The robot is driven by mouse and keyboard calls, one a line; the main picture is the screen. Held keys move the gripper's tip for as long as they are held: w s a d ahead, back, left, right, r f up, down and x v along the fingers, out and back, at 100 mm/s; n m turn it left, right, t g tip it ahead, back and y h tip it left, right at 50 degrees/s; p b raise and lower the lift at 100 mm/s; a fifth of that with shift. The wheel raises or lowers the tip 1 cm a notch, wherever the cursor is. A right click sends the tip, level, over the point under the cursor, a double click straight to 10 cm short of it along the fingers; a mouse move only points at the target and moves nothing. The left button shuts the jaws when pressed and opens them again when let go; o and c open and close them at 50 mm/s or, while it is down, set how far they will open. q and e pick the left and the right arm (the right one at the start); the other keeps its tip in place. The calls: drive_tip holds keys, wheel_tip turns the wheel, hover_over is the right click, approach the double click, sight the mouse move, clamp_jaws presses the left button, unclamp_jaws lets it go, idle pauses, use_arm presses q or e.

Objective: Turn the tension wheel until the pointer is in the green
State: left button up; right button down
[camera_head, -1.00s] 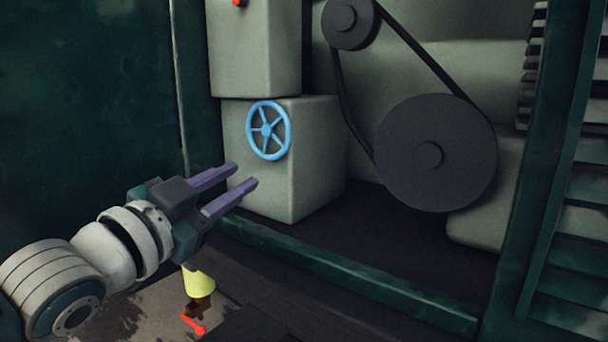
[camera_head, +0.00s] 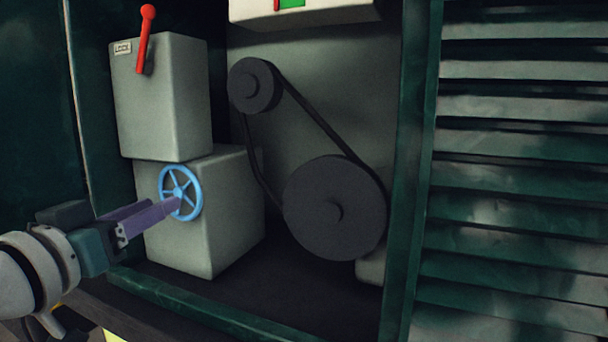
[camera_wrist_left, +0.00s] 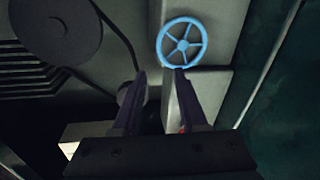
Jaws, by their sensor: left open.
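The tension wheel (camera_head: 179,191) is a light blue spoked handwheel on the front of a grey box. It also shows in the left wrist view (camera_wrist_left: 183,45), beyond the fingertips. My left gripper (camera_head: 173,206) is open and empty, its purple fingers overlapping the wheel's lower left part. In the left wrist view the gripper (camera_wrist_left: 160,72) has its fingers apart, one tip close to the rim; I cannot tell whether it touches. A green patch (camera_head: 291,3) with a thin red mark beside it shows on a pale box, cut off by the top edge. The pointer cannot be made out.
A red lever (camera_head: 145,40) stands on the upper grey box (camera_head: 165,105), beside a small label. A belt joins a small pulley (camera_head: 255,85) and a large pulley (camera_head: 335,208) right of the wheel. A green frame post (camera_head: 412,170) and slats border the right.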

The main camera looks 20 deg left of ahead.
sight(194, 184)
use_arm(q)
drive_tip(key=w, duration=0.3)
drive_tip(key=w+a, duration=0.1)
drive_tip(key=w, duration=0.1)
drive_tip(key=w+b, duration=0.1)
drive_tip(key=w, duration=0.2)
drive_tip(key=shift+w+a, duration=0.15)
drive_tip(key=shift+w, duration=0.2)
drive_tip(key=c, duration=0.6)
clamp_jaws()
drive_tip(key=shift+r, duration=0.15)
